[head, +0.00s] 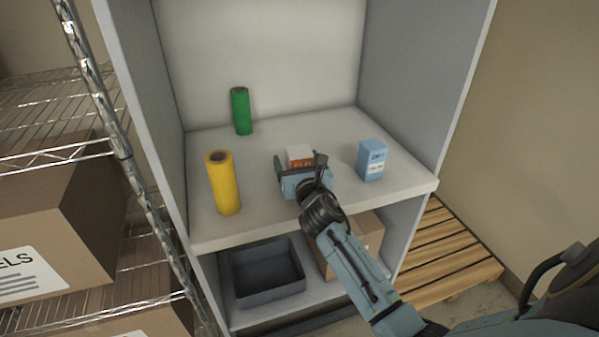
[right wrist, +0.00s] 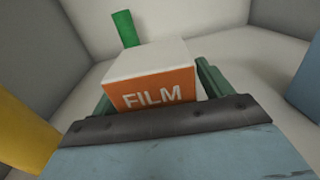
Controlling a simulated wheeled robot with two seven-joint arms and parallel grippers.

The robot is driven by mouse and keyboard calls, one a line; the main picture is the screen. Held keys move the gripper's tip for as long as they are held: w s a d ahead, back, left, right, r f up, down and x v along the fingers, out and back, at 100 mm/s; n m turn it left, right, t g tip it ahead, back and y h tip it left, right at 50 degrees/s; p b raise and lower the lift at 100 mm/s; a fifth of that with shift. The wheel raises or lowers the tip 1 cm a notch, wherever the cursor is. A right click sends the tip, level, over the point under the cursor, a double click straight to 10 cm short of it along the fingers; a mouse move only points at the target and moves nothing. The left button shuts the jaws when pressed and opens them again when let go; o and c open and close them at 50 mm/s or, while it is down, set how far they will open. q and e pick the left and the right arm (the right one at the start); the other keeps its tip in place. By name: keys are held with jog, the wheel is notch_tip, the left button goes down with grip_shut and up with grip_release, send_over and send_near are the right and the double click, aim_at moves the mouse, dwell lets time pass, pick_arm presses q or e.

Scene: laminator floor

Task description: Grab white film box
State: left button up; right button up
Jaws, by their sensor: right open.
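The film box (head: 299,153) stands on the upper shelf board; it has a white top and an orange front. In the right wrist view the film box (right wrist: 152,80) shows the word FILM on its orange side. My right gripper (head: 296,165) is open at the box, and part of the box is hidden behind it in the head view. In the right wrist view its green fingers (right wrist: 156,88) are on either side of the box, with a slim gap at the right finger. I cannot tell whether the left finger touches. My left gripper is not in view.
A yellow roll (head: 224,184) stands left, a green roll (head: 241,111) at the back left, and a blue box (head: 371,160) to the right. Side walls enclose the shelf. Below are a grey bin (head: 267,286) and a cardboard box (head: 367,238).

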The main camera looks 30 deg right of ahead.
jog(key=c, duration=1.2)
jog(key=shift+c, duration=0.3)
jog(key=shift+r, duration=0.15)
